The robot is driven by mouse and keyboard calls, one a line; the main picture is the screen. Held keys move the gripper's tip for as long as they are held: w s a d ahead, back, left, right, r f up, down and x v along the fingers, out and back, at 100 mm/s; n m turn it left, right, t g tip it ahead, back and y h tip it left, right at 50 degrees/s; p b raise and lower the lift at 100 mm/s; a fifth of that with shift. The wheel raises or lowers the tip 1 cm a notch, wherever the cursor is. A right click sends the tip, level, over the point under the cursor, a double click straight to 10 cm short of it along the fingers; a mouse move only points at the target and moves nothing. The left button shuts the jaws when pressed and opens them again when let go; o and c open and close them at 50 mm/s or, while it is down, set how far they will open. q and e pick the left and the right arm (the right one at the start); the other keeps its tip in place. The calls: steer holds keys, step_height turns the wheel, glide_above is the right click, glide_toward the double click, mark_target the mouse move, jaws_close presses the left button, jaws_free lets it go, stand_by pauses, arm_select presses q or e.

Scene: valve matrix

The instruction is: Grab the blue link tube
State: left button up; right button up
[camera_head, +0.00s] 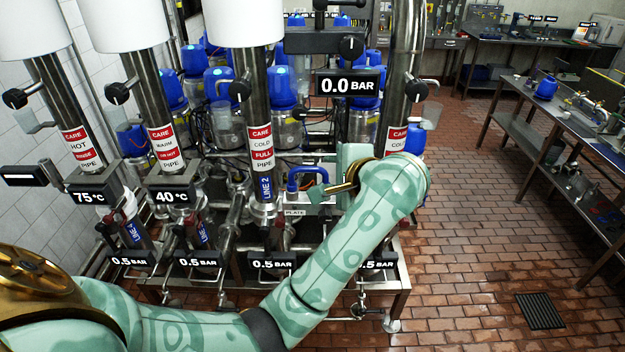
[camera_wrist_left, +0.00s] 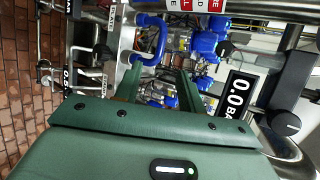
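The blue link tube (camera_head: 307,172) is a bent blue pipe standing at the metal plate labelled PLATE (camera_head: 294,212), right of the LINE 2 pipe. In the left wrist view the tube (camera_wrist_left: 163,38) lies just beyond my fingertips, with one end close to the left finger. My left gripper (camera_head: 325,184) is beside the tube's right side in the head view. In the wrist view its two green fingers (camera_wrist_left: 159,75) are spread apart with nothing held between them. I cannot tell whether a finger touches the tube. My right gripper is not in view.
Vertical steel pipes with CARE labels (camera_head: 262,135) flank the tube. A 0.0 BAR display (camera_head: 349,83) hangs above it. Blue-capped valves (camera_head: 283,85) crowd behind. Several 0.5 BAR displays (camera_head: 272,262) line the front. The brick floor (camera_head: 480,230) to the right is open.

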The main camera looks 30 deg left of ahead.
mark_target(314, 170)
arm_select(q)
steer(key=b+x, duration=0.2)
steer(key=x, duration=0.2)
steer(key=b+x, duration=0.2)
steer(key=x, duration=0.2)
steer(key=shift+a+f, duration=0.15)
steer(key=shift+a, duration=0.35)
steer(key=shift+w+a+f, duration=0.1)
steer(key=shift+w+f, duration=0.1)
steer(key=shift+w, duration=0.1)
steer(key=b+x, duration=0.1)
steer(key=x, duration=0.1)
steer(key=b+x, duration=0.2)
steer(key=shift+w+a+f+b, duration=0.1)
steer(key=shift+w+f+b, duration=0.2)
steer(key=shift+w, duration=0.25)
steer(key=shift+r, duration=0.15)
steer(key=shift+c, duration=0.3)
jaws_close()
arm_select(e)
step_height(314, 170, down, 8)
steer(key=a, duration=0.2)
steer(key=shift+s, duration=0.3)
